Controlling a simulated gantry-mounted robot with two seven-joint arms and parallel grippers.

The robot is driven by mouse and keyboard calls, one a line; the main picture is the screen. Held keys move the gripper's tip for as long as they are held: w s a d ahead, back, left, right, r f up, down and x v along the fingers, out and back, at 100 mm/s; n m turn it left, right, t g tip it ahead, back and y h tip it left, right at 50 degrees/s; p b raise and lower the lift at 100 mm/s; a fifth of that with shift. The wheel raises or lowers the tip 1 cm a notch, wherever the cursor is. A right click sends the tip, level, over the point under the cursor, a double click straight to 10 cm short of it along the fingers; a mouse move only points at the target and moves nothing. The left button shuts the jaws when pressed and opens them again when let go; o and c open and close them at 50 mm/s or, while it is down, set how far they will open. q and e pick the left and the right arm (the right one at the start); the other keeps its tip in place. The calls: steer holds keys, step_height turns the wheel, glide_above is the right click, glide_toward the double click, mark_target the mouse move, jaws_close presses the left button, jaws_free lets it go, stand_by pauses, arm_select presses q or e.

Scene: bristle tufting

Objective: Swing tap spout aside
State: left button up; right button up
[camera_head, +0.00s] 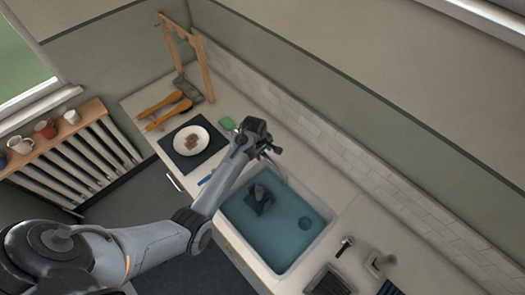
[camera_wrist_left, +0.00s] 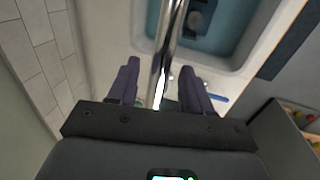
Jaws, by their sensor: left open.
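The tap spout (camera_wrist_left: 166,55) is a shiny metal tube in the left wrist view. It runs between the two dark fingers of my left gripper (camera_wrist_left: 158,76) and out over the sink basin. The fingers are open, one on each side of the spout, with visible gaps. In the head view my left gripper (camera_head: 271,152) is at the back edge of the sink and hides the tap's base. A thin part of the spout (camera_head: 283,173) shows just beyond it. The white sink (camera_head: 318,246) holds blue water and a dark object (camera_head: 260,199). My right gripper is not in view.
A white plate (camera_head: 191,139) with brown pieces lies on a dark mat (camera_head: 186,166), beside a green sponge (camera_head: 227,123). Orange-handled tools (camera_head: 166,108) and a wooden frame (camera_head: 205,75) stand farther left. A tiled wall (camera_head: 330,135) runs behind the counter. A dark tray (camera_head: 329,281) lies right of the sink.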

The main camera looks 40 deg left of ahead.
arm_select(q)
steer(key=shift+f, duration=0.2)
jaws_close()
stand_by(0.4)
